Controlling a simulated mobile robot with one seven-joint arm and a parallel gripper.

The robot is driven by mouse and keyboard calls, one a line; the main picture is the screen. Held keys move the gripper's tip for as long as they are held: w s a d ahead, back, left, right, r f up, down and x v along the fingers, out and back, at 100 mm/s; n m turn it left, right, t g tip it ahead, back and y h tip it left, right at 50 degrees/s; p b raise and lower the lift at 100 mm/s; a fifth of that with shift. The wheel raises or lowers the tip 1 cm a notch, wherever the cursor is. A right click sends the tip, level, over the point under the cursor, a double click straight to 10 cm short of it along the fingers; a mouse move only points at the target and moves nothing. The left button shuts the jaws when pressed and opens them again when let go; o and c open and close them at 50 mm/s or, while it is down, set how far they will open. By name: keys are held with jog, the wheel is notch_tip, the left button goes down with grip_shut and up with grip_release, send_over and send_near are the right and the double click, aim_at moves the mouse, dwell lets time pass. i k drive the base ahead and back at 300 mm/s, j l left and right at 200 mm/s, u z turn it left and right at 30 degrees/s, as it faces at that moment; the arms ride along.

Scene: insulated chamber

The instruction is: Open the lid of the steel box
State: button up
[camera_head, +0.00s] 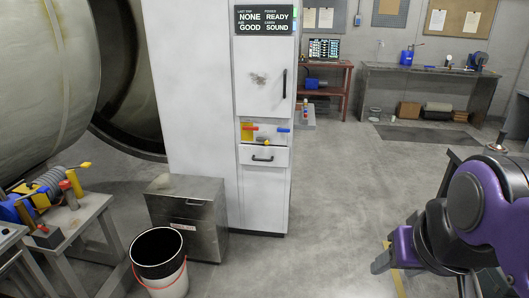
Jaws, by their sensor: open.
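The steel box (188,226) stands on the floor left of the middle, against the left side of the white cabinet. It is a grey metal box with a small label on its front. Its lid (180,187) lies flat on top and looks shut. A small tan patch or object shows at the lid's back left. My purple and dark arm is at the right edge. My gripper (382,262) appears at its left end, above the floor and well to the right of the box. It holds nothing that I can see, and its fingers are hard to make out.
A workbench (85,212) with tools is at the left. The tall white cabinet (192,90) rises behind the box. Grey floor (315,225) is clear between the cabinet and my arm.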

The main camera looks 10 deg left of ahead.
aim_at(205, 190)
jog(key=i+j+z, duration=0.1)
jog(key=i+j, duration=0.3)
jog(key=j, duration=0.25)
jog(key=i+j+z, duration=0.15)
jog(key=i+j, duration=0.2)
jog(key=j, duration=0.3)
jog(key=i+j+z, duration=0.15)
jog(key=j, duration=0.2)
jog(key=i+j, duration=0.2)
jog(key=j, duration=0.15)
jog(key=z, duration=0.05)
